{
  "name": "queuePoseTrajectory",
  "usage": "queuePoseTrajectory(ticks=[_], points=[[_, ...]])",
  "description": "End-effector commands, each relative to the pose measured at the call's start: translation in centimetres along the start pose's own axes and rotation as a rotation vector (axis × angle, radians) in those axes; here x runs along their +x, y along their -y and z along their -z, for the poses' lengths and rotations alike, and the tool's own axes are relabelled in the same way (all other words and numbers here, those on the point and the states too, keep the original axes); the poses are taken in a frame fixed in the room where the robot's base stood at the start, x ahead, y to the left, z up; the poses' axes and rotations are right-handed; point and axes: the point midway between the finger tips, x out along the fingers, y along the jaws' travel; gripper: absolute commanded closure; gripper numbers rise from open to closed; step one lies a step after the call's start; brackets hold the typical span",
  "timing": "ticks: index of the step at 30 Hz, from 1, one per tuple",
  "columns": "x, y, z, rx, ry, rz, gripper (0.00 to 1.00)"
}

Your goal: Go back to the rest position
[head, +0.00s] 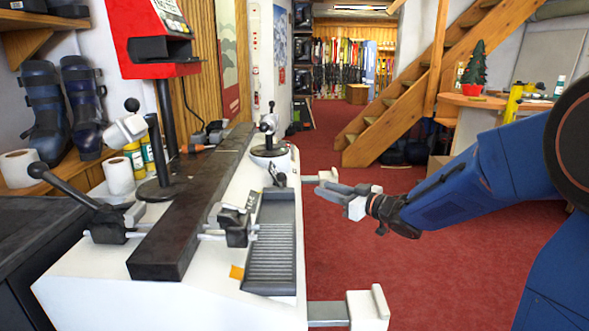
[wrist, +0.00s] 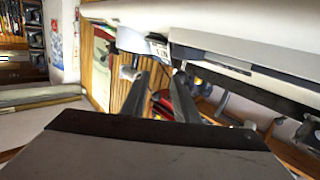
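My gripper (head: 332,190) is at the right side of the white binding bench (head: 95,285), over the red carpet and close to the bench's far side bracket (head: 322,177). Its grey fingers point left toward the bench. In the wrist view my gripper (wrist: 160,78) shows two dark fingers with a gap between them and nothing held. I cannot tell from the head view whether the gripper touches the bracket. My blue arm reaches in from the right.
The bench carries a dark rail (head: 185,220), a ribbed grey plate (head: 271,250) and a red machine (head: 155,40) on a post. A near side bracket (head: 367,308) sticks out right. Wooden stairs (head: 410,95) stand behind. Red carpet (head: 450,270) is open to the right.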

Motion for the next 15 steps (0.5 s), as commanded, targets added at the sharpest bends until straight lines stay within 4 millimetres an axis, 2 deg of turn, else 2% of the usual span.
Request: queuePoseTrajectory(ticks=[3,9,15], points=[[-2.5,-2.0,1.0,-0.031,0.065,-0.156,0.73],[-8.1,-4.6,1.1,-0.035,0.205,-0.397,0.73],[-15.0,-5.1,0.1,0.015,0.364,-0.585,0.73]])
